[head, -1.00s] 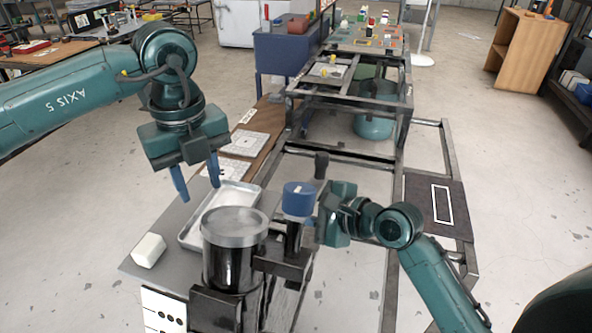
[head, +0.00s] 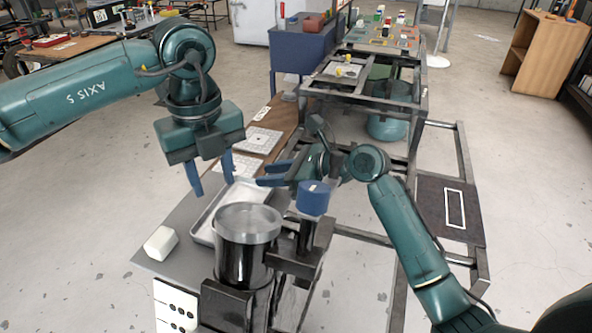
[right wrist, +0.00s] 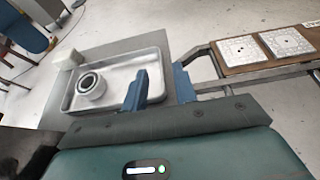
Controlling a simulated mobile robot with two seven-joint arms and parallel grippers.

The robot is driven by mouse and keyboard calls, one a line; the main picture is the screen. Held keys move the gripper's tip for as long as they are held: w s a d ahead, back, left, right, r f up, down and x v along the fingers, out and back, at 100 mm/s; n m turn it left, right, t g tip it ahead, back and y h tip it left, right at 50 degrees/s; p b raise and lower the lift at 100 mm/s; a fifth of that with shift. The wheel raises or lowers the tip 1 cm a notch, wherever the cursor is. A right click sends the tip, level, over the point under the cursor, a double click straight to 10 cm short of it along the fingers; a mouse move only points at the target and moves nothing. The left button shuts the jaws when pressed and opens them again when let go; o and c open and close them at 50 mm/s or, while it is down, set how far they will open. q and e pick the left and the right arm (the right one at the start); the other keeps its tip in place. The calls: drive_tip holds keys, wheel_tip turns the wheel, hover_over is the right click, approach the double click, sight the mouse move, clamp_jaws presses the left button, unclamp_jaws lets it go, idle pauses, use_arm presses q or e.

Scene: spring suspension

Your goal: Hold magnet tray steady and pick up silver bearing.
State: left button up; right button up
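The shallow silver tray (head: 204,229) lies on the grey bench top, partly hidden in the head view by a black cylinder. The silver bearing, a ring with a dark centre, sits in the tray in the right wrist view (right wrist: 92,86); I cannot make it out in the head view. My left gripper (head: 213,188) is open and empty, pointing down above the tray's left side. My right gripper (head: 263,173) is open and empty, pointing left near the tray's far right side. Its fingers show near the tray's rim in the wrist view (right wrist: 160,88), apart from the bearing.
A black cylinder with a metal rim (head: 247,225) and a post with a blue cap (head: 313,198) stand in front of the tray. A white block (head: 160,243) lies left of it. Patterned white plates (head: 258,141) lie on a brown board behind.

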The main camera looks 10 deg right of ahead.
drive_tip(key=shift+x, duration=2.65)
drive_tip(key=shift+c, duration=0.2)
clamp_jaws()
use_arm(q)
drive_tip(key=shift+o, duration=0.7)
drive_tip(key=shift+r, duration=0.1)
drive_tip(key=shift+o, duration=1.2)
wheel_tip(320, 180, up, 2)
drive_tip(key=shift+d+n, duration=0.15)
drive_tip(key=shift+n, duration=0.15)
drive_tip(key=f, duration=1.1)
drive_tip(key=shift+w+a+f, duration=0.1)
drive_tip(key=shift+a+f, duration=0.1)
drive_tip(key=shift+f, duration=0.15)
